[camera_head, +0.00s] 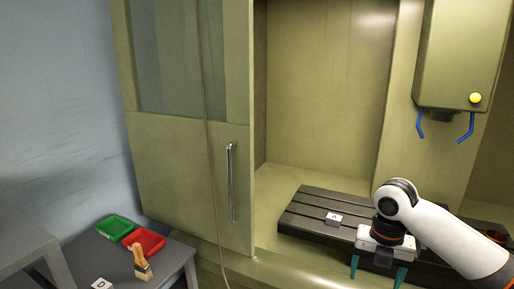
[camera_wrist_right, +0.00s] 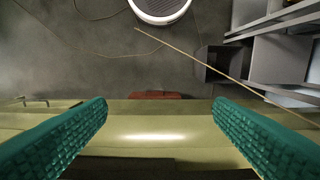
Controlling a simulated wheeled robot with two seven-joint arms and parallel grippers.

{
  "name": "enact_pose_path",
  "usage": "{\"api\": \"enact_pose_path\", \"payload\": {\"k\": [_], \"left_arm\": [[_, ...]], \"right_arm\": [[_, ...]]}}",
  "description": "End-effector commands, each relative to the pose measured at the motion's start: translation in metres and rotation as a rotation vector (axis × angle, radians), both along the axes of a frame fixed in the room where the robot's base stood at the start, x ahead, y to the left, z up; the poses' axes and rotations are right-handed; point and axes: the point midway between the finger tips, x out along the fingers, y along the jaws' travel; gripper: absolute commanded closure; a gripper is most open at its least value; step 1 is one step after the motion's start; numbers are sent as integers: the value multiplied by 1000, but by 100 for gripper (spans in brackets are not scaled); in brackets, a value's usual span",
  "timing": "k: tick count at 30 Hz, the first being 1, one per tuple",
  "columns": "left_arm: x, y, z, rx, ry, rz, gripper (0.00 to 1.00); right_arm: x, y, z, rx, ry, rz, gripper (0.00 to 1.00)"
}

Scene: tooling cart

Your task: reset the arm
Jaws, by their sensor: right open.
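My right arm comes in from the lower right in the head view. Its right gripper (camera_head: 377,275) points down in front of the dark slotted machine table (camera_head: 310,205), with its two teal fingers spread apart. In the right wrist view the same gripper (camera_wrist_right: 160,140) shows its teal ribbed fingers wide open at left and right, with nothing between them. Below them is the pale green edge of the machine (camera_wrist_right: 155,112). My left gripper is in neither view.
The green machine's door (camera_head: 190,170) with its upright handle stands at left. A spindle head (camera_head: 460,60) with blue nozzles hangs above right. A grey side table (camera_head: 180,258) holds a green tray (camera_head: 113,229), a red tray (camera_head: 144,242) and a brush (camera_head: 142,264).

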Motion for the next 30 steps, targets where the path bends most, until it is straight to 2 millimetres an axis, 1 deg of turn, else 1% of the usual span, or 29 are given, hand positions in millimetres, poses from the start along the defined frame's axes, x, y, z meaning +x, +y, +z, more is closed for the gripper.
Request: {"api": "enact_pose_path", "payload": {"k": [8, 11, 14, 17, 20, 23, 26, 27, 29, 30], "left_arm": [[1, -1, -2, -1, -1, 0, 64], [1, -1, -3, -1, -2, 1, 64], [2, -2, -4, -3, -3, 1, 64], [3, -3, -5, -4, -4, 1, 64], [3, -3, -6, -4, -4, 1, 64], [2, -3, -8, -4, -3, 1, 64], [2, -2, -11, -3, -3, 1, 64], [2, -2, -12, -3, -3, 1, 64], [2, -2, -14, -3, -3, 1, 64], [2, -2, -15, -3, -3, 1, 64]], "right_arm": [[14, 7, -26, 44, -22, -120, 24], [20, 10, -39, 64, -33, -179, 24], [28, 12, -56, 88, -43, -253, 24], [36, 16, -78, 118, -56, -350, 24], [45, 19, -106, 153, -69, -470, 24], [53, 21, -142, 188, -79, -616, 24], [57, 21, -191, 227, -87, -801, 24], [56, 20, -215, 241, -90, -887, 24], [53, 19, -252, 261, -95, -1023, 24], [48, 17, -278, 270, -96, -1110, 24]]}}
